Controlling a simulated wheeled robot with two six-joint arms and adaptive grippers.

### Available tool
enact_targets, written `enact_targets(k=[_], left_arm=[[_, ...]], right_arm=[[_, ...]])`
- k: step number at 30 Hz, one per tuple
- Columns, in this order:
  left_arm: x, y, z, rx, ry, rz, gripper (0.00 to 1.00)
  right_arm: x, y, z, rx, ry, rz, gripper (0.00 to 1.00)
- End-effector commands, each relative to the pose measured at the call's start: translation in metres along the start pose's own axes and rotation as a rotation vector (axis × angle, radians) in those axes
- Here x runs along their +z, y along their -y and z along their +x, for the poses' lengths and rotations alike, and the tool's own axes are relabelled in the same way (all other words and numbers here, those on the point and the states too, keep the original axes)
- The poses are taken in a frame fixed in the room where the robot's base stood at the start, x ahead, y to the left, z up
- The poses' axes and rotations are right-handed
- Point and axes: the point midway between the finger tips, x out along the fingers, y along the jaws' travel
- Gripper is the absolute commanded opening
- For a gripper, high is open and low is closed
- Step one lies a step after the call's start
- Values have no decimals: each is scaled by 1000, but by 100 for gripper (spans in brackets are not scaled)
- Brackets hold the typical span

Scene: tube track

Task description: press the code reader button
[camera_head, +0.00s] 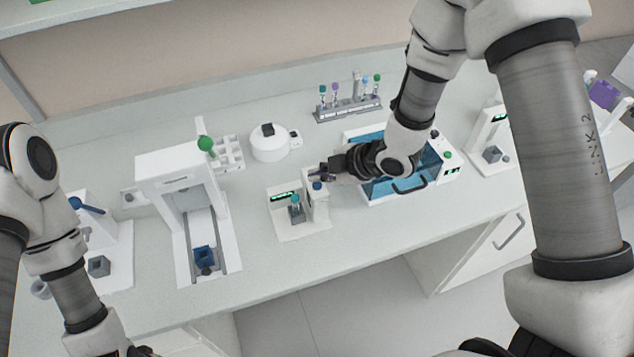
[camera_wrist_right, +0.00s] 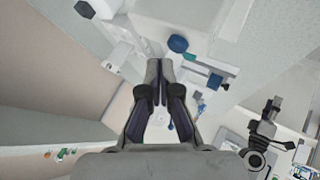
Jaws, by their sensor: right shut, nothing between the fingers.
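The code reader (camera_head: 284,229) is a small white stand with a green-lit display, in the middle of the bench in the head view. Its blue button (camera_head: 317,186) sits on top of the right-hand post. The button also seems to show as a blue disc in the wrist view (camera_wrist_right: 178,43). A teal-capped tube (camera_head: 295,200) stands in the reader's grey holder. My right gripper (camera_head: 322,172) is shut and empty, its tips close to the button; contact cannot be told. My left gripper shows small in the wrist view (camera_wrist_right: 275,104); its jaw state is unclear.
A blue-windowed box (camera_head: 450,178) stands under and right of my right wrist. A tube rack (camera_head: 348,113) and a round white device (camera_head: 268,147) stand behind. A tall white frame (camera_head: 165,168) is to the left. Bare bench lies in front of the reader.

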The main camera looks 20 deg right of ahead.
Motion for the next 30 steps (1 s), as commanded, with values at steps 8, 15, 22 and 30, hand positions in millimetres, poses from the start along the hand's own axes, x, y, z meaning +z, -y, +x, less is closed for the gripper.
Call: enact_targets(k=[8, 15, 22, 30], left_arm=[[0, 0, 0, 0, 0, 0, 40], [0, 0, 8, 0, 0, 0, 40], [0, 0, 8, 0, 0, 0, 40], [0, 0, 9, 0, 0, 0, 40]], right_arm=[[0, 0, 0, 0, 0, 0, 0], [4, 5, 6, 0, 0, 0, 0], [4, 4, 6, 0, 0, 0, 0], [5, 6, 7, 0, 0, 0, 0]])
